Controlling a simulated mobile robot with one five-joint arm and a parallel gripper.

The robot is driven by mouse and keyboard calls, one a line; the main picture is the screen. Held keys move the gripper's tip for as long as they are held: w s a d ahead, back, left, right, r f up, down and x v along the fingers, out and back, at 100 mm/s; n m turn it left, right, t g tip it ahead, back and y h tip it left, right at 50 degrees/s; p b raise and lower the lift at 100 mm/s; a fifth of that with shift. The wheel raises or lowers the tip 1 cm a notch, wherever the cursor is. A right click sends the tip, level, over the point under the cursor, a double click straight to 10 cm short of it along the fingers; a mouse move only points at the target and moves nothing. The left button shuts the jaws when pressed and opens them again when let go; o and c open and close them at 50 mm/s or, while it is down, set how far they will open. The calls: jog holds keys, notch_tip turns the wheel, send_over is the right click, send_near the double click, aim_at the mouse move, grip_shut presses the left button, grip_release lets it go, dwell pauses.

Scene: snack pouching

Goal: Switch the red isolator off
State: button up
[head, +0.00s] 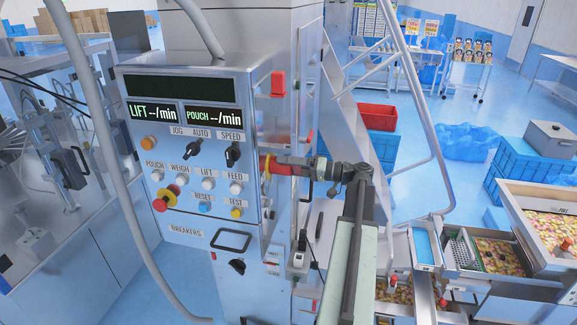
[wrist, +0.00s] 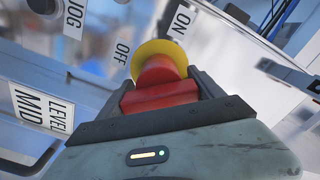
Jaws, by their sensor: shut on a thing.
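The red isolator (head: 283,169) with its yellow collar sits on the right side wall of the steel control cabinet (head: 280,130). In the wrist view the red handle (wrist: 160,97) is between my two dark fingers, with the yellow collar (wrist: 158,50) behind it. My gripper (wrist: 157,93) is shut on the handle. In the head view my gripper (head: 287,166) reaches it from the right. An OFF label (wrist: 122,52) is just left of the collar and an ON label (wrist: 183,19) is above right. Which mark the handle points to I cannot tell.
A red part (head: 278,84) sticks out of the cabinet side above the isolator. The front panel has knobs, buttons and a red stop button (head: 160,205). A LEVEL MID label (wrist: 42,106) is at left in the wrist view. A grey pipe frame (head: 428,120) stands right.

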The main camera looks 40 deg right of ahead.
jog(key=o, duration=1.4)
jog(key=shift+c, duration=0.2)
jog(key=shift+s+d, duration=0.25)
jog(key=v, duration=0.7)
jog(key=shift+s, duration=0.15)
